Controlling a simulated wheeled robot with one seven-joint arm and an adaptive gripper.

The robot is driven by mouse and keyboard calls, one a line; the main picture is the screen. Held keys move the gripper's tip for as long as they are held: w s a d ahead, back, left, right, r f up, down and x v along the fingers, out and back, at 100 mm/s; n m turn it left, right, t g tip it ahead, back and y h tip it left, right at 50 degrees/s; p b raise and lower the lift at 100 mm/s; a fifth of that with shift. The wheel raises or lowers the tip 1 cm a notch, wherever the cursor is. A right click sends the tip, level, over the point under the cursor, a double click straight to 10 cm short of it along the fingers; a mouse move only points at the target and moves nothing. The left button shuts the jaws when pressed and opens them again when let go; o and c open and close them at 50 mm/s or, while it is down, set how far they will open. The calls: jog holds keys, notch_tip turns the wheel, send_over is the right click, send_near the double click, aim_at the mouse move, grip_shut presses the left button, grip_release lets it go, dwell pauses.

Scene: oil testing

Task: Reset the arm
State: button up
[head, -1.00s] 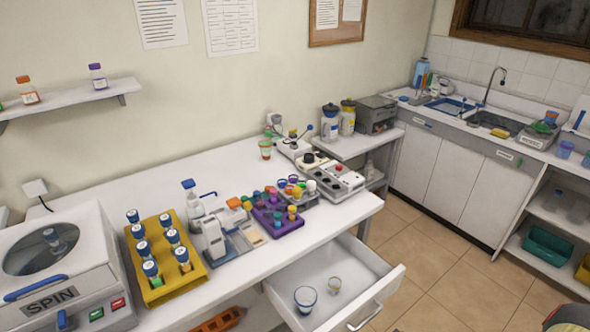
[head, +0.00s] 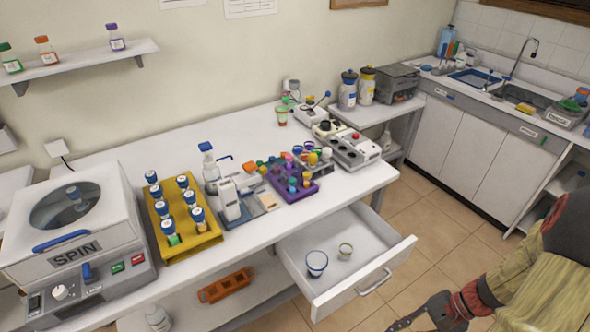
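My arm (head: 545,270) shows at the lower right of the head view, over the tiled floor in front of the bench. My gripper (head: 412,321) is dark and sits at the bottom edge, partly cut off by the frame. It is below and in front of the open drawer (head: 345,284), apart from it. I see nothing held in it, but its fingers are too small and cropped to tell whether they are open or shut.
The white bench (head: 130,160) carries a SPIN centrifuge (head: 75,225), a yellow tube rack (head: 190,240) and a purple rack (head: 297,192). The pulled-out drawer holds two small cups (head: 317,262). Open floor (head: 430,225) lies between the bench and sink cabinets (head: 470,155).

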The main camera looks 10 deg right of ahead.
jog(key=w+a+r+n+t+h, duration=0.2)
jog(key=a+r+n+h, duration=0.2)
jog(key=r, duration=1)
jog(key=w+a+r+n+t+h, duration=0.2)
jog(key=a+r+n, duration=0.7)
jog(key=r, duration=0.5)
jog(key=shift+w+a+r+h, duration=0.2)
jog(key=shift+a+h, duration=0.7)
jog(key=shift+a, duration=0.05)
